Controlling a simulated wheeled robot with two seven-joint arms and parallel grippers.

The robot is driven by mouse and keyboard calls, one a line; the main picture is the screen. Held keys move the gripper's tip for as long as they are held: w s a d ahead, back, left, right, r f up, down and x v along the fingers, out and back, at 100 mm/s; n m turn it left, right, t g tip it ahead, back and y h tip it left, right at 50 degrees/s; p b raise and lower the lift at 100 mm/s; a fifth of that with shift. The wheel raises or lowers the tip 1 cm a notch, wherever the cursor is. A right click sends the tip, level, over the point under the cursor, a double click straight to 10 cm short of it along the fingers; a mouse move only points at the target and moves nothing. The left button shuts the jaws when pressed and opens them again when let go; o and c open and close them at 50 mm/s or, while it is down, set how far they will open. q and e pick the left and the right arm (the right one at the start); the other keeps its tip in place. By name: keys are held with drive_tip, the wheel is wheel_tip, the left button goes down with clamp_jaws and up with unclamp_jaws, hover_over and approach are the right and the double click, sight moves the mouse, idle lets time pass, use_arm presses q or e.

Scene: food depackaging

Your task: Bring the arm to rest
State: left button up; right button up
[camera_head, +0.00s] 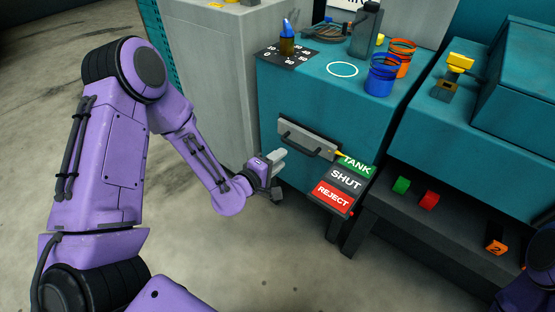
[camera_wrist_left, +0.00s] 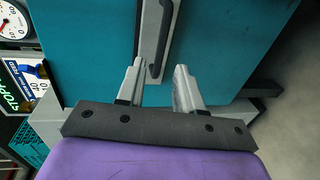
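My left gripper (camera_head: 276,162) is in front of the teal cabinet (camera_head: 290,98), at the left of and a little below its grey drawer front with a dark handle (camera_head: 307,141). In the left wrist view the two fingers of the left gripper (camera_wrist_left: 158,88) stand apart with nothing between them. The handle (camera_wrist_left: 160,38) shows beyond the fingertips there, and I see no contact. My right arm (camera_head: 528,292) shows only as a bit at the lower right corner; its gripper is out of view.
A panel with TANK, SHUT and REJECT labels (camera_head: 345,181) juts out right of the handle. Blue (camera_head: 380,80) and orange (camera_head: 402,57) cups and a dark bottle (camera_head: 366,30) stand on the cabinet. A shelf (camera_head: 455,218) holds small coloured blocks. The floor (camera_head: 290,270) in front is clear.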

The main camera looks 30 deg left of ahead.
use_arm(q)
drive_tip(key=shift+s, duration=0.2)
idle(0.3)
drive_tip(key=s+a+f+m+g+y, duration=0.3)
drive_tip(key=s+f+m+g+y, duration=0.3)
drive_tip(key=s+f, duration=0.8)
drive_tip(key=s+a+f+m+g, duration=0.1)
drive_tip(key=s+f+m+g, duration=0.15)
drive_tip(key=s, duration=0.65)
drive_tip(key=s+a+f+m+g, duration=0.1)
drive_tip(key=s+f+g, duration=0.3)
drive_tip(key=s, duration=0.5)
wheel_tip(320, 180, up, 13)
drive_tip(key=w+p, duration=0.1)
drive_tip(key=p, duration=1.1)
drive_tip(key=shift+d+f, duration=0.15)
drive_tip(key=shift+d, duration=0.05)
